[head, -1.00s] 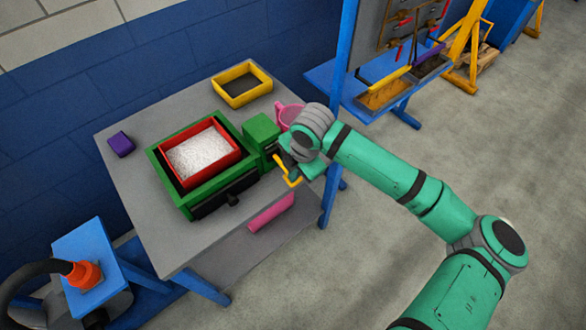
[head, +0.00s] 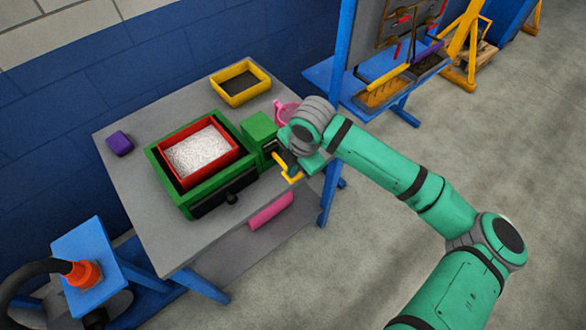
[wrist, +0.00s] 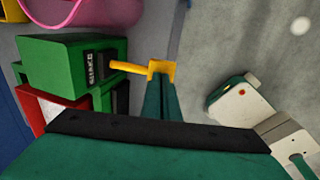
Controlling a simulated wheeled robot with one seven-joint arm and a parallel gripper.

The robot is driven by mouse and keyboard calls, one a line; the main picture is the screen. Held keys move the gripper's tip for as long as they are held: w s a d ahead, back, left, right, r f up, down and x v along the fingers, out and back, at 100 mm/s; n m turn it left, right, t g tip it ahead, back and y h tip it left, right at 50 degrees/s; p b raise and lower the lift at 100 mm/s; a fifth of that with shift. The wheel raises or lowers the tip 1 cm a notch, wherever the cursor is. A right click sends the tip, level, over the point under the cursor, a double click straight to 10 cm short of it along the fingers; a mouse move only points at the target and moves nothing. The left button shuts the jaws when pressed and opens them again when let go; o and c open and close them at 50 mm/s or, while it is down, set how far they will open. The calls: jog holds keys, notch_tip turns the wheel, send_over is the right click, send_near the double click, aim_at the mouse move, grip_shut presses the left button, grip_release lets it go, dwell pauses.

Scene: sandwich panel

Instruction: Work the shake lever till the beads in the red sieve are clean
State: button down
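The red sieve (head: 168,171) sits inside the green shaker frame (head: 190,207) on the grey table. Its beads (head: 201,150) look whitish with fine grey specks; single beads are too small to judge. The green box (head: 259,128) at the frame's right side carries the yellow shake lever (head: 289,173). In the wrist view, the lever (wrist: 127,67) sticks out sideways from the green box (wrist: 50,66), beside a small counter (wrist: 95,68) that I cannot read. My gripper (head: 292,166) is at the lever's outer end. The wrist view shows its fingers (wrist: 161,82) closed around the yellow end piece.
A purple block (head: 119,143) lies at the left. The table's front left is clear.

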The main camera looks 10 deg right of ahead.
jog(key=w+a+v, duration=0.1)
jog(key=v, duration=1.2)
jog(key=shift+w+r, duration=0.3)
jog(key=shift+r, duration=0.4)
jog(key=shift+w, duration=0.1)
jog(key=shift+a, duration=0.1)
dwell(0.5)
